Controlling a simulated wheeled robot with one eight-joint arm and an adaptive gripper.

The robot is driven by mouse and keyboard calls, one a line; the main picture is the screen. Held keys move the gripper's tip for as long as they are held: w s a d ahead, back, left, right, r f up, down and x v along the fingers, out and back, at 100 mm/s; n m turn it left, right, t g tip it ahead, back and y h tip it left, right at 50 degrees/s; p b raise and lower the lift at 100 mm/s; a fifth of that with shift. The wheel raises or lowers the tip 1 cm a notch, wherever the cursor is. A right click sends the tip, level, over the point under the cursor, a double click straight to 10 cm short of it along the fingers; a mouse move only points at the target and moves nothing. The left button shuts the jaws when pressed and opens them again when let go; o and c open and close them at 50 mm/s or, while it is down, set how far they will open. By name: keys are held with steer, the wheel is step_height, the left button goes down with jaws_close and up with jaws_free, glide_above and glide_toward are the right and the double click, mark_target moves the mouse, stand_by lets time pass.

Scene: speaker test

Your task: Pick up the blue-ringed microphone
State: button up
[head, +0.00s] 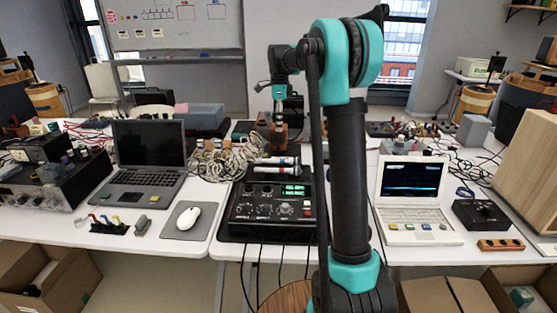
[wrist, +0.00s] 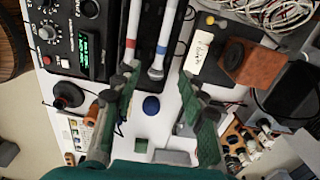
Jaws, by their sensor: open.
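My gripper (wrist: 158,76) is open and empty. In the head view it hangs (head: 279,118) above the far side of the black mixer (head: 262,208). Two microphones lie near the mixer's back edge there, too small to tell their rings apart.
An orange box with a black disc (wrist: 256,68) and a white label card (wrist: 206,50) are right of the microphones. Coiled cable (head: 225,160) lies left of the mixer. A laptop (head: 148,158) and a white laptop (head: 412,190) stand on either side.

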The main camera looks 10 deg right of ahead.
glide_above(279, 160)
step_height(279, 160, down, 12)
steer(key=shift+d+f, duration=0.1)
steer(key=shift+w+f, duration=0.2)
steer(key=shift+f, duration=2.3)
jaws_close()
